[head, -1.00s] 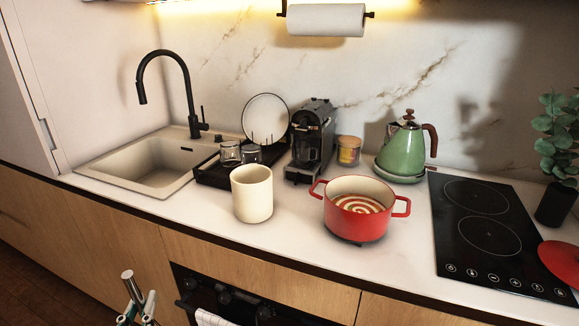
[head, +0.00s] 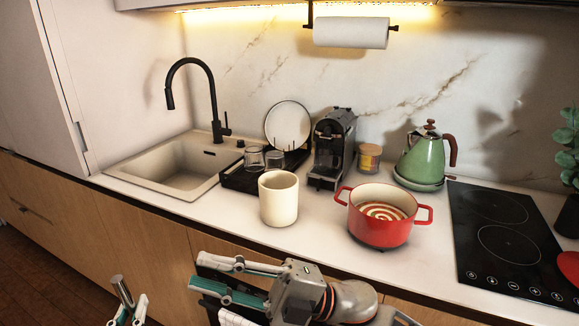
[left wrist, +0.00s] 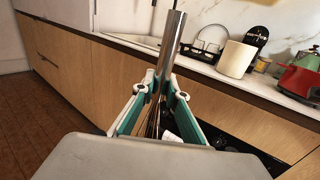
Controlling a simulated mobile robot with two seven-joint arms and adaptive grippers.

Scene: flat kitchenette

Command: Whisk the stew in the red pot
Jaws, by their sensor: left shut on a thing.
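The red pot (head: 378,230) stands on the counter right of the cream canister, its two handles out to the sides. Inside it is the stew (head: 382,211), with a red and cream spiral on top. My left gripper (head: 130,314) is low at the bottom left, in front of the counter, shut on the whisk (head: 121,290). In the left wrist view the whisk's metal handle (left wrist: 173,40) sticks up from between the fingers, with its wires partly hidden below. My right gripper (head: 205,277) is open and empty in front of the oven, below the counter edge.
The cream canister (head: 278,200) stands left of the pot. Behind are a drying rack (head: 240,182) with glasses, a coffee machine (head: 331,150) and a green kettle (head: 423,160). A black hob (head: 505,235) lies right of the pot. The counter's front edge lies between my grippers and the pot.

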